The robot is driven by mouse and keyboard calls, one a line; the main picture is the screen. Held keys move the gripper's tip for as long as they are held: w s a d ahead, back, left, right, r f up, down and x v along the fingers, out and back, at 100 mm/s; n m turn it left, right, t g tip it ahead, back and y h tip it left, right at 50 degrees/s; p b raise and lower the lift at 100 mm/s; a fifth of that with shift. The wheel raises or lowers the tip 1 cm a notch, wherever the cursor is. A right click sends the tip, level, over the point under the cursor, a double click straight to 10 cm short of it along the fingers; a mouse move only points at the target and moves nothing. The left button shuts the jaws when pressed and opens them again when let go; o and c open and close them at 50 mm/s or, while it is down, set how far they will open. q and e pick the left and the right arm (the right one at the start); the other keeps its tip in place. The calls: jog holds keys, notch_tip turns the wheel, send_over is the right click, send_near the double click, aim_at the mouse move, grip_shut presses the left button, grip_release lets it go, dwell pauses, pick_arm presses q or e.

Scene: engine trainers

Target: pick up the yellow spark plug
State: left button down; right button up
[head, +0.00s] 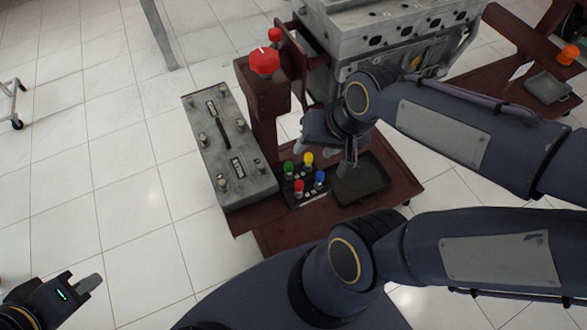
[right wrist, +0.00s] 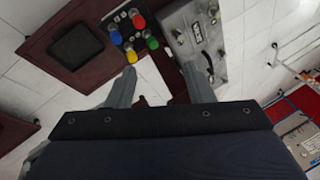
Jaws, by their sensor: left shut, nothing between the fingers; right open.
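The yellow spark plug (head: 308,158) stands in a small black holder (head: 311,197) together with a green (head: 288,167), a red (head: 299,186) and a blue plug (head: 320,177). The yellow plug also shows in the right wrist view (right wrist: 131,56), just beyond the tip of the left-hand finger. My right gripper (head: 322,160) is open and empty above the holder. Its fingers are spread wide in the right wrist view (right wrist: 159,68). The exact height gap to the plug is hard to tell. My left gripper (head: 90,284) is shut and empty at the lower left, far from the holder.
The holder sits on a dark red stand beside a black tray (head: 362,184). A grey box with several knobs (head: 228,150) lies to the left. A red-capped post (head: 264,62) and a grey engine block (head: 385,35) rise behind. Tiled floor is free at left.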

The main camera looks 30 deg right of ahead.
jog(key=w+d+f+m+g+h, duration=0.1)
jog(key=w+d+f+m, duration=0.1)
jog(key=w+m, duration=0.1)
jog(key=m+g+h+p, duration=0.1)
jog(key=m+g+p, duration=0.15)
jog(key=m, duration=0.55)
send_over(308, 162)
jog(key=d, duration=0.1)
jog(key=shift+g, duration=0.35)
notch_tip(308, 162, down, 14)
jog(key=shift+w+r+b, duration=0.15)
jog(key=shift+b, duration=0.25)
jog(key=f, duration=0.8)
jog(key=shift+w+a+f, duration=0.1)
jog(key=shift+w+f, duration=0.1)
jog(key=shift+w, duration=0.1)
pick_arm(q)
jog(key=shift+w+a+r, duration=0.1)
jog(key=shift+a+r, duration=0.1)
jog(key=shift+r, duration=0.35)
jog(key=shift+w+a+r, duration=0.1)
jog(key=shift+a+r, duration=0.05)
jog(key=shift+r, duration=0.35)
pick_arm(e)
jog(key=shift+c, duration=0.5)
grip_shut()
